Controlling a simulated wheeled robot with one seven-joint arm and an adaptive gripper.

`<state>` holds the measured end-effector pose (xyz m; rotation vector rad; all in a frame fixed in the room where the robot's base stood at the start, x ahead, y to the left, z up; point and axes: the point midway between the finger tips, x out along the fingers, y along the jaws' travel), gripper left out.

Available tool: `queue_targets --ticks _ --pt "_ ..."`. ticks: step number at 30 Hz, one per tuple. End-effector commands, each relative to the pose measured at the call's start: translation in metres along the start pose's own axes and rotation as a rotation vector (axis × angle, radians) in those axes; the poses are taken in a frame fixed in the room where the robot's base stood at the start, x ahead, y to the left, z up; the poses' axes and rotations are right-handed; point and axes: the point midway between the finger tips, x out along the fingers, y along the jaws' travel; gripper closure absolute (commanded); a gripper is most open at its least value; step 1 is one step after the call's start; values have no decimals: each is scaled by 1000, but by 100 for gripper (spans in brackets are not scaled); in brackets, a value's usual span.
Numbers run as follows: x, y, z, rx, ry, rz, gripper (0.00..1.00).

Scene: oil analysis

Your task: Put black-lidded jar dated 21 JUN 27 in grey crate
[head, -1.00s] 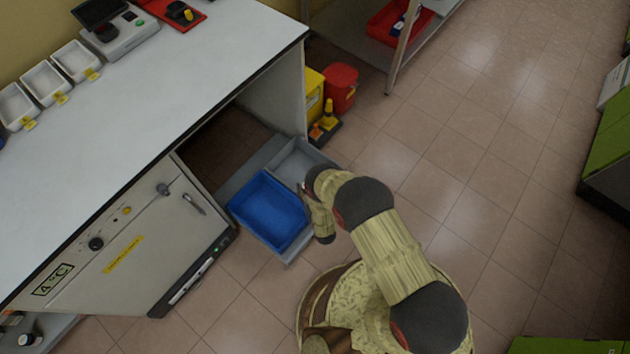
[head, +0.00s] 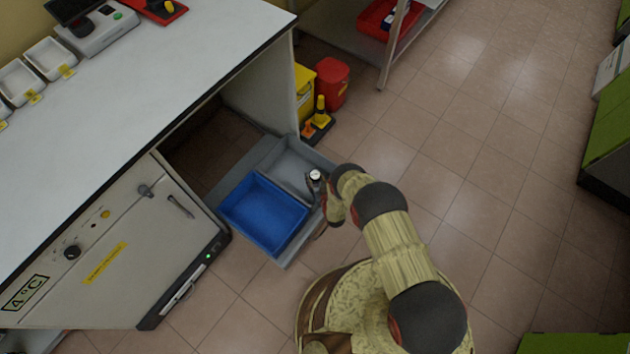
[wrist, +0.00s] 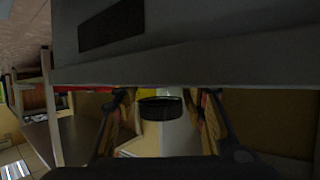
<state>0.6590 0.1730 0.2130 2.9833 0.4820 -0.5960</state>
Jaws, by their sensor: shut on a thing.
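My gripper (wrist: 162,122) is shut on a jar with a black lid (wrist: 160,107). Its fingers stand on either side of the jar in the wrist view, and the pale body is partly hidden. No date can be read. In the head view the jar (head: 315,175) shows as a small pale and dark shape at my gripper, over or beside the right edge of the grey crate (head: 290,160); its height over the crate cannot be told. The crate's visible floor looks empty.
A blue crate (head: 262,212) sits beside the grey crate, close to the bench and the cabinet (head: 100,250). A yellow bin (head: 305,90) and red bin (head: 332,82) stand behind. A grey surface (wrist: 200,45) fills the upper wrist view.

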Motion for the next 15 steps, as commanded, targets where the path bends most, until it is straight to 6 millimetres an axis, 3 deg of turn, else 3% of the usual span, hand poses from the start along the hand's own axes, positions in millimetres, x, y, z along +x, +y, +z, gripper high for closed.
queue_targets --ticks 2,15 --pt "4 0 11 0 0 0 89" --pt "6 0 13 0 2 0 89"
